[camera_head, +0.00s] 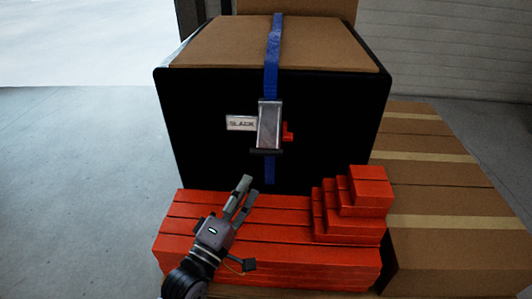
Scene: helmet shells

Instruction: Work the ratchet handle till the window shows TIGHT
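A silver ratchet handle (269,124) with a dark bar at its lower end sits on a blue strap (272,62). The strap runs over a brown carton and down the black front panel (205,130). The white window (241,123) left of the handle has small lettering that appears to read SLACK. A red tab (288,132) sticks out on the handle's right side. My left gripper (250,188) is below and left of the handle, apart from it. Its two fingers point up with a gap between them, and nothing shows between them. My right gripper is not in view.
Red stacked boxes (290,252) lie in front of the panel under my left gripper, with a stepped pile (370,190) at the right. Taped brown cartons (440,215) stand on the right. Open grey floor (70,190) lies on the left.

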